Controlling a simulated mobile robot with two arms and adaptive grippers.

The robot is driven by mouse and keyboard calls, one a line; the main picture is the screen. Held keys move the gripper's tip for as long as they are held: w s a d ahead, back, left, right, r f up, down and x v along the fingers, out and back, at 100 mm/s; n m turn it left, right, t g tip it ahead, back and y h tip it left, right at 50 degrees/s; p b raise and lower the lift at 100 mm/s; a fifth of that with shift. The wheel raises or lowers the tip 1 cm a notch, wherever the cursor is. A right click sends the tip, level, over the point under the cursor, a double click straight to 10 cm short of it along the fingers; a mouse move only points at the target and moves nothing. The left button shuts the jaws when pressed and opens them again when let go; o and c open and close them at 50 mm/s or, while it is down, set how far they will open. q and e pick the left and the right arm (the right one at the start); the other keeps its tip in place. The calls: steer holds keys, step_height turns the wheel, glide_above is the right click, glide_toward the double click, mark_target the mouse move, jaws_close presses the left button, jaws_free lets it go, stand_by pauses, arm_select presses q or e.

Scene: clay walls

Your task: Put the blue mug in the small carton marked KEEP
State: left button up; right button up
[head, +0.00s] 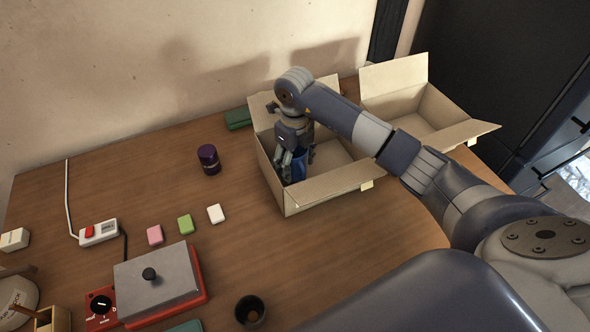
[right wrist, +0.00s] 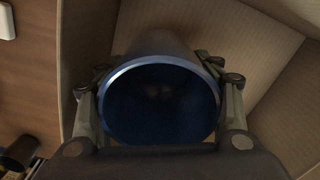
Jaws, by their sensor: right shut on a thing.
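The blue mug (head: 298,168) is inside the nearer open carton (head: 330,186), towards its left end. In the right wrist view the mug (right wrist: 160,100) shows its rim and dark inside, with the carton's walls around it. My right gripper (head: 295,165) reaches down into this carton and is shut on the mug, one finger on each side. I cannot tell whether the mug touches the carton floor. A second open carton (head: 420,110) stands behind to the right. No KEEP marking is readable on either carton. My left gripper is not in view.
A dark purple canister (head: 209,159) stands left of the nearer carton. A green object (head: 238,119) lies behind it. Pink (head: 155,235), green (head: 185,224) and white (head: 216,214) blocks, a red-and-grey device (head: 160,280) and a dark cup (head: 250,311) are on the left. The table's middle front is clear.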

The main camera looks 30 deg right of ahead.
mark_target(295, 172)
steer(key=shift+f, duration=1.95)
steer(key=shift+f, duration=0.15)
steer(key=o, duration=1)
step_height(295, 172, up, 12)
steer(key=b, duration=0.1)
